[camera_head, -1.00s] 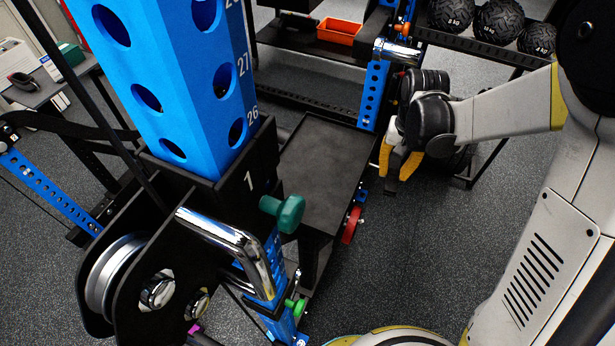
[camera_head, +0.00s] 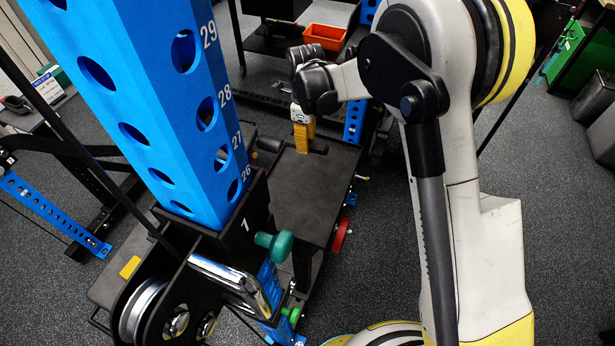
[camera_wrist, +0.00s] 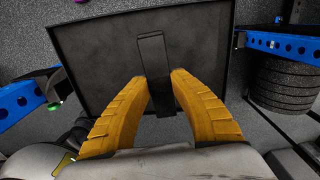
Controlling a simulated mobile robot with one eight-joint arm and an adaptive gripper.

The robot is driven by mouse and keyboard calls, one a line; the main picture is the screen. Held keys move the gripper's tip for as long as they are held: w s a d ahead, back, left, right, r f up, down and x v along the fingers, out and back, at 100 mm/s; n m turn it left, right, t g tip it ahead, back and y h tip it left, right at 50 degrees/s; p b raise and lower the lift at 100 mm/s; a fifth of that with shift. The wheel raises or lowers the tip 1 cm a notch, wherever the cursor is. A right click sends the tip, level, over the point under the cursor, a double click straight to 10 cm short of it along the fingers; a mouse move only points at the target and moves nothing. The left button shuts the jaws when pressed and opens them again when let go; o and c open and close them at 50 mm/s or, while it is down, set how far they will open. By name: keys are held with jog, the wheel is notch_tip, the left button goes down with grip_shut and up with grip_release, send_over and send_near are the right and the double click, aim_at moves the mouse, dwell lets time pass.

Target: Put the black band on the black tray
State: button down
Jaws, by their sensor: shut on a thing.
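My gripper (camera_head: 303,147) has yellow fingers. It is over the far part of the black tray (camera_head: 305,200), a flat dark top with a thin rim. In the wrist view the fingers (camera_wrist: 158,78) are shut on the black band (camera_wrist: 151,48), a narrow dark strip that sticks out beyond the fingertips. The tray (camera_wrist: 90,60) lies behind the band in that view. I cannot tell whether the band touches the tray. In the head view the band is hard to make out against the dark surfaces.
A blue perforated upright (camera_head: 150,100) with a black pulley housing stands left of the tray. A green knob (camera_head: 275,246) and a chrome handle (camera_head: 230,280) are near its front left. An orange bin (camera_head: 325,38) sits on a rack behind. Stacked plates (camera_wrist: 285,85) show at right in the wrist view.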

jog(key=shift+a+m, duration=0.3)
jog(key=shift+a, duration=0.05)
jog(key=b, duration=0.3)
send_over(298, 202)
notch_tip(298, 202, down, 7)
jog(key=shift+f+b, duration=0.3)
jog(key=shift+f, duration=1.65)
jog(key=shift+f, duration=0.2)
jog(key=c, duration=1.3)
grip_release()
jog(key=shift+o, duration=0.4)
jog(key=shift+r, duration=0.1)
